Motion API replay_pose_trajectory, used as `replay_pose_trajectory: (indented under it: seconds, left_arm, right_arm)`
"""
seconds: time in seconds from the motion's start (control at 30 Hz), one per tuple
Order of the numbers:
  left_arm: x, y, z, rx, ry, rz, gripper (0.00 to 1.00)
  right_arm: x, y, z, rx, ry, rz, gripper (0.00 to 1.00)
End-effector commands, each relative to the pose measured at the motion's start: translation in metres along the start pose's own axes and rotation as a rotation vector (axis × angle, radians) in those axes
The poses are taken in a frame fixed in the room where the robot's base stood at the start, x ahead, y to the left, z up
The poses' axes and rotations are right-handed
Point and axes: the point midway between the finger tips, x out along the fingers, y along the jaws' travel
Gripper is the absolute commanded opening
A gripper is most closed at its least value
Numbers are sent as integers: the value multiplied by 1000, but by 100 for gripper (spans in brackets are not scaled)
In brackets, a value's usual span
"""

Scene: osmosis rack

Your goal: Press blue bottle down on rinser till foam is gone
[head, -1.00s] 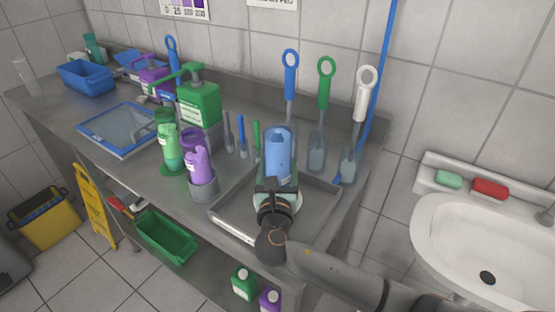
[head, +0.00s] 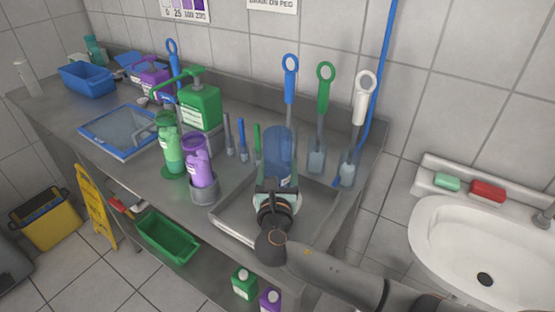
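The blue bottle (head: 278,150) stands roughly upright above the shallow steel tray (head: 232,221) at the right end of the bench. It looks dark blue and see-through. My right gripper (head: 277,193) comes in from the lower right and reaches the bottle's lower part; its fingers appear closed around it. The rinser under the bottle is mostly hidden by the bottle and gripper; a pale greenish part (head: 262,201) shows around the gripper. My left gripper is not in view.
Brushes with blue, green and white (head: 363,95) handles stand behind the tray. A purple bottle (head: 199,165) and a green bottle (head: 172,148) stand to the left, in front of a green pump container (head: 200,106). A white washbasin (head: 440,225) is at the right.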

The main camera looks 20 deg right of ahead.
Motion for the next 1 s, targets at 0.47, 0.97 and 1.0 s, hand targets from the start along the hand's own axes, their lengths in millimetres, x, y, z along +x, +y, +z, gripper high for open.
replay_pose_trajectory:
  seconds: [0.47,0.97,1.0]
  left_arm:
    - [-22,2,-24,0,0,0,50]
    - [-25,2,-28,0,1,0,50]
    - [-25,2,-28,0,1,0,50]
  right_arm:
    - [0,0,28,2,-3,0,9]
    - [0,0,50,2,-3,1,9]
    - [0,0,50,1,-3,1,9]
